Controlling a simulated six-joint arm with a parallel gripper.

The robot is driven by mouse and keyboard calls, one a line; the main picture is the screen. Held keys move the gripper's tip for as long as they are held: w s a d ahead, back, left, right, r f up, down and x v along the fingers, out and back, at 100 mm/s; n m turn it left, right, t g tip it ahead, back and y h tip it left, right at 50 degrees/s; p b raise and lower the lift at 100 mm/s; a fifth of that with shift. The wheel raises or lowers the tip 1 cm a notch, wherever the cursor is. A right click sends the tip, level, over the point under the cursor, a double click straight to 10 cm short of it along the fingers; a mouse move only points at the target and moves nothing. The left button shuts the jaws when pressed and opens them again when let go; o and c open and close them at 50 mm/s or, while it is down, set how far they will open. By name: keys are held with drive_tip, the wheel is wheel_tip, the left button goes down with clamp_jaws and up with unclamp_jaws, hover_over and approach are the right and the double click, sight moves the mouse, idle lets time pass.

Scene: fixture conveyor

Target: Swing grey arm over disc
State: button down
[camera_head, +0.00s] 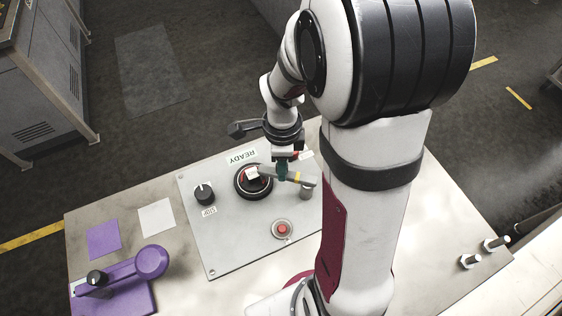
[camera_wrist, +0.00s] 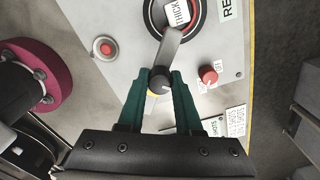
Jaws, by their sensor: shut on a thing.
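The grey arm (camera_wrist: 172,45) reaches from between my fingers to the round disc (camera_head: 245,189), and its far end overlaps the disc's rim beside a white label reading THICK (camera_wrist: 178,13). In the head view the grey arm (camera_head: 310,181) shows a yellow band. The disc also shows in the wrist view (camera_wrist: 199,17), with a black ring and red inside. My gripper (camera_wrist: 160,82) has its green fingers shut on the arm's dark round knob (camera_wrist: 160,84). In the head view my gripper (camera_head: 283,172) hangs above the panel; its grip is partly hidden.
The grey panel (camera_head: 228,237) carries a black dial (camera_head: 204,193) and a red button (camera_head: 282,229). A red knob (camera_wrist: 208,75) stands right of my fingers. A purple fixture (camera_head: 125,273) and purple and white squares lie at the table's left. A READY label (camera_head: 241,157) lies behind the disc.

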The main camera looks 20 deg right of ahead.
drive_tip(key=shift+w, duration=0.1)
drive_tip(key=c, duration=0.6)
unclamp_jaws()
wheel_tip(320, 180, up, 16)
drive_tip(key=shift+f, duration=0.1)
drive_tip(key=s+a+f+n, duration=0.1)
drive_tip(key=s+a+n, duration=0.2)
drive_tip(key=s+n, duration=0.2)
drive_tip(key=s+a+f+n+y, duration=0.1)
drive_tip(key=s+a+f+n, duration=0.1)
drive_tip(key=s+n, duration=0.4)
drive_tip(key=s+a+f+n, duration=0.1)
drive_tip(key=s+a+n, duration=0.3)
drive_tip(key=s+n, duration=0.1)
drive_tip(key=shift+s+a+f+n+y, duration=0.1)
drive_tip(key=shift+f+n+y, duration=0.1)
drive_tip(key=shift+n, duration=0.25)
drive_tip(key=shift+s+f+n+y, duration=0.1)
drive_tip(key=shift+n+y, duration=0.1)
drive_tip(key=shift+n, duration=0.25)
